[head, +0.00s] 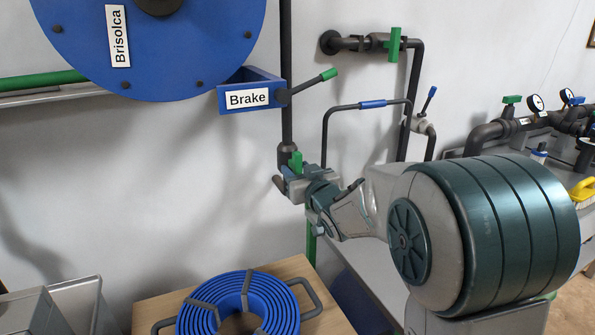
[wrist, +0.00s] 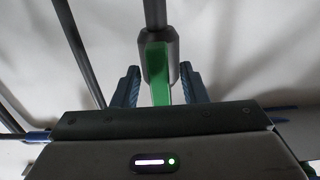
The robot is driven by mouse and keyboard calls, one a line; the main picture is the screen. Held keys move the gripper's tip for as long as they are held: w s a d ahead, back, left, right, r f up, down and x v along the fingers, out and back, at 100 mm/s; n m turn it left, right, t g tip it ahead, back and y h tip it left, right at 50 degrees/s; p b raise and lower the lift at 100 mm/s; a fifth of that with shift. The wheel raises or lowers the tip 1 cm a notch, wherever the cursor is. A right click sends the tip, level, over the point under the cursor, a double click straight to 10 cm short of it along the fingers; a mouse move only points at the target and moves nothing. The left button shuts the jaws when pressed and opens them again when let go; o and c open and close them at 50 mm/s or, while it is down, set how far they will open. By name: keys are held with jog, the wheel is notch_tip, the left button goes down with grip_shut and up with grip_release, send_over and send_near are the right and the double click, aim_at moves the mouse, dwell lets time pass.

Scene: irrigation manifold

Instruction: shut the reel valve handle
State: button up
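A green valve handle (head: 296,162), which I take for the reel valve handle, is on the dark vertical pipe (head: 287,120) below the brake box. It looks upright, roughly in line with the pipe. In the wrist view the green handle (wrist: 158,75) lies between my two blue fingers, in front of the grey valve body (wrist: 172,48). My gripper (head: 284,182) is at the valve. In the wrist view my gripper (wrist: 161,88) is open, with a gap on each side of the handle. The handle's lower part is hidden behind my gripper's body.
A blue reel (head: 75,40) and a brake box (head: 250,97) with a green-tipped lever (head: 328,75) are above left. A bent pipe (head: 340,108) with a blue sleeve is close right of the valve. A blue hose coil (head: 238,300) lies on the wooden table (head: 155,309) below.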

jog(key=shift+w+a, duration=0.1)
jog(key=shift+w, duration=0.25)
grip_shut()
